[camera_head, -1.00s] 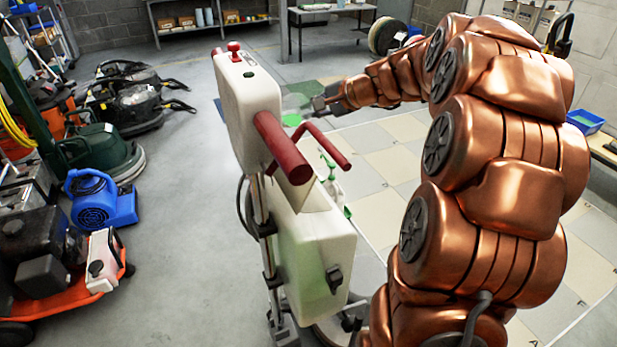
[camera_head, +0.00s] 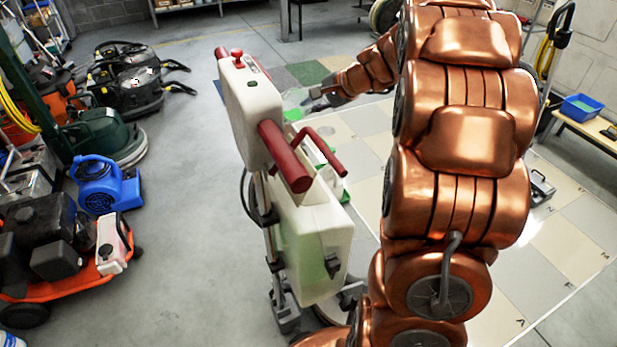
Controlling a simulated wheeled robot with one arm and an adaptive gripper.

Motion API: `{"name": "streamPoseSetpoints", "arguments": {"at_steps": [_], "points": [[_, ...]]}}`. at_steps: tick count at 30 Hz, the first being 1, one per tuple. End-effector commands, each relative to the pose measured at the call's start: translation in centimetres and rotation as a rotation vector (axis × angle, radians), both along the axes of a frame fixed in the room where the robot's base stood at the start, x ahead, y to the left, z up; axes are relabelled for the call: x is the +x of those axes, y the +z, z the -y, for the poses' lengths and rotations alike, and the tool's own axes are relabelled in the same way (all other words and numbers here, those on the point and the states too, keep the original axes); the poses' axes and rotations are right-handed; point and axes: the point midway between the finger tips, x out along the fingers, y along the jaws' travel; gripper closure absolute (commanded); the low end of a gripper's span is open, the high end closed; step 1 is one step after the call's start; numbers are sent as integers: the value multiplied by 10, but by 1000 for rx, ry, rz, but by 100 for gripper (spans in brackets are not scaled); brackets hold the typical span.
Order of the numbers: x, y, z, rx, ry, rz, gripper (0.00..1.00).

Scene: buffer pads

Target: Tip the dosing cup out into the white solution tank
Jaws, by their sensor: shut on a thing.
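My gripper (camera_head: 318,98) is at the end of my copper-coloured arm, behind the floor machine. It is shut on the dosing cup (camera_head: 294,99), which looks clear with green (camera_head: 293,115) at its lower part. The cup is small here, and its exact tilt is hard to tell. The white solution tank (camera_head: 312,245) hangs low on the machine, nearer the camera than the cup, with a green tint inside. The cup is apart from the tank, beyond and above it in the picture. The tank's opening cannot be made out.
The machine's dark red handles (camera_head: 285,157) and cream upper housing (camera_head: 250,120) stand between camera and cup. A white and green object (camera_head: 325,157) is partly hidden behind the handles. A blue blower (camera_head: 105,185) and other machines line the left. Tiled floor lies right.

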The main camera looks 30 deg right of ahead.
Motion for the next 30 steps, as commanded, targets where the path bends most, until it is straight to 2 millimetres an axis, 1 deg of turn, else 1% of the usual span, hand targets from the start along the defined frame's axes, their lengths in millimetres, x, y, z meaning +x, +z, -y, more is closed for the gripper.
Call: {"name": "streamPoseSetpoints", "arguments": {"at_steps": [1, 6, 25, 30], "points": [[0, 5, 1, 0, 0, -12, 100], [0, 7, 1, 4, 0, -47, 100], [3, 12, 0, 14, 8, -176, 100], [6, 11, 1, 19, 9, -212, 100]]}}
